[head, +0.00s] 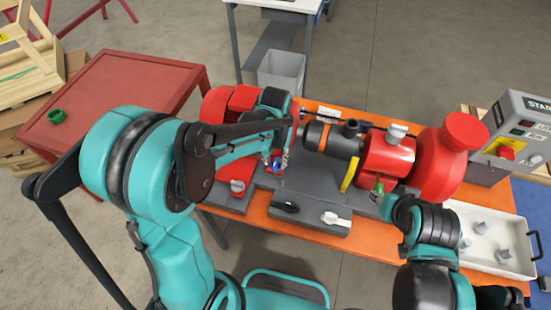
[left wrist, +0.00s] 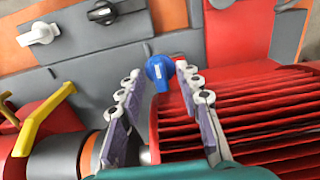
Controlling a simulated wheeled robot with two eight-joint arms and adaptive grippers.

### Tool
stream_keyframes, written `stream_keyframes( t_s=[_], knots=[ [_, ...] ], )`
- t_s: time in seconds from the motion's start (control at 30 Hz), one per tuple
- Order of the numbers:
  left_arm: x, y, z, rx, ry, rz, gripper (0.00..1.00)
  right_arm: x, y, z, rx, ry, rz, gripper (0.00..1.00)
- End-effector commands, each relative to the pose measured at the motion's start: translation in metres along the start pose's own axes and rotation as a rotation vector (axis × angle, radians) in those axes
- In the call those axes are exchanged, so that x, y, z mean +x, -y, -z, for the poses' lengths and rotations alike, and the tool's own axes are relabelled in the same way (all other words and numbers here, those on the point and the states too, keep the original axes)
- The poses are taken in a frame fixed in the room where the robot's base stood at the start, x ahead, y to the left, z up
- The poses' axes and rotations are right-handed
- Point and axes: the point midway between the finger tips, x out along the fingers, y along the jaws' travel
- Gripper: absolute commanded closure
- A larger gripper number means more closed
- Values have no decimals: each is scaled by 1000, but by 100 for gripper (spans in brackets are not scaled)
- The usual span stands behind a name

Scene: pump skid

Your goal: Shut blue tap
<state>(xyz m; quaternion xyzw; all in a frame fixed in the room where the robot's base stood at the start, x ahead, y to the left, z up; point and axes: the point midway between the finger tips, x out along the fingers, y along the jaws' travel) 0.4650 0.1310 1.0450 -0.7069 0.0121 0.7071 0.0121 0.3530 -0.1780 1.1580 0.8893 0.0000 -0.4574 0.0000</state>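The blue tap (left wrist: 159,70) has a round knob with a pale mark and shows near the middle of the left wrist view. My left gripper (left wrist: 160,78) is open, with one finger on each side of the tap and small gaps visible. In the head view the tap (head: 275,167) is a small blue patch, partly covered by my left gripper (head: 279,158). My right gripper (head: 379,188) is small in the head view, near the red pump part; its fingers are too unclear to tell their state.
The skid has a yellow lever (head: 349,175), a white tap (head: 335,219) and a black tap (head: 286,207). Red ribbed motor fins (left wrist: 255,115) lie close beside my left gripper.

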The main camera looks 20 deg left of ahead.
Motion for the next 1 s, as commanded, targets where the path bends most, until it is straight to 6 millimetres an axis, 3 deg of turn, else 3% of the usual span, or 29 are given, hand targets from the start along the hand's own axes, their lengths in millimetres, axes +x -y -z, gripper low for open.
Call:
stream_keyframes(
  t_s=[0.03, 0.17, 0.63, 1.0],
  knots=[
    [0, 0, 0, 0, 0, 0, 68, 0, 0, 0, 0, 0, 0, 60],
    [0, 0, 0, 0, 0, 0, 100, 0, 0, 0, 0, 0, 0, 60],
    [0, 0, 0, 54, 0, 0, 100, 1, 0, -1, 0, 0, 0, 60],
    [0, 0, 0, 325, 0, 0, 100, 6, 0, -4, 0, 0, 0, 60]
  ],
)
